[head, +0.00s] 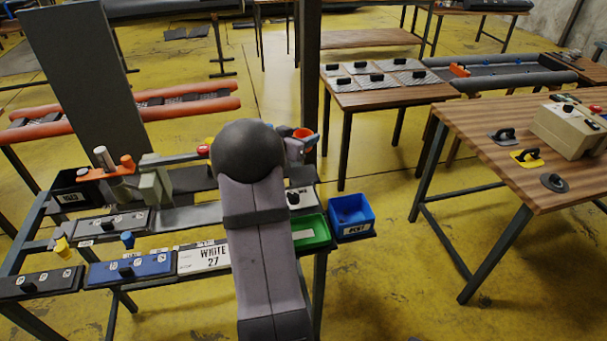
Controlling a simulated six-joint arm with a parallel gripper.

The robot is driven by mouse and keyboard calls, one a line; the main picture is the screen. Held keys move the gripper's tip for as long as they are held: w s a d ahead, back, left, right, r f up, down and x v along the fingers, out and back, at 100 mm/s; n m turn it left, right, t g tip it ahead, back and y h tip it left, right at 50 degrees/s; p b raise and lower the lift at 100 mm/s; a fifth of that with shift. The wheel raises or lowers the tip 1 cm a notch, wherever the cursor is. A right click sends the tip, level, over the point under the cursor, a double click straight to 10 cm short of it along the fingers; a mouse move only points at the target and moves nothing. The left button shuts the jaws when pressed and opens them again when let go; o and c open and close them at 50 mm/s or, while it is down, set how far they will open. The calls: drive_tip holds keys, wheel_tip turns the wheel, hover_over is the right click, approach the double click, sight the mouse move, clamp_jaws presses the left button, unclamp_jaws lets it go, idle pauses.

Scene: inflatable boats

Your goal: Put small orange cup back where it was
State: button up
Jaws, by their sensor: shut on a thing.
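I cannot tell how high above the bench the cup is.
On the bench are a blue bin (351,214), a green tray (311,232), a white box marked WHITE 27 (204,258), a blue block (131,269) and a clamp-like fixture (155,184). A dark post (311,70) rises close behind the gripper. Wooden tables (388,96) stand at right.

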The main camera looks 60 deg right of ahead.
drive_tip(key=shift+f, duration=5)
drive_tip(key=shift+f, duration=0.2)
drive_tip(key=o, duration=1)
drive_tip(key=shift+r, duration=0.1)
drive_tip(key=shift+r, duration=0.15)
drive_tip(key=b+v, duration=0.1)
drive_tip(key=v, duration=1.1)
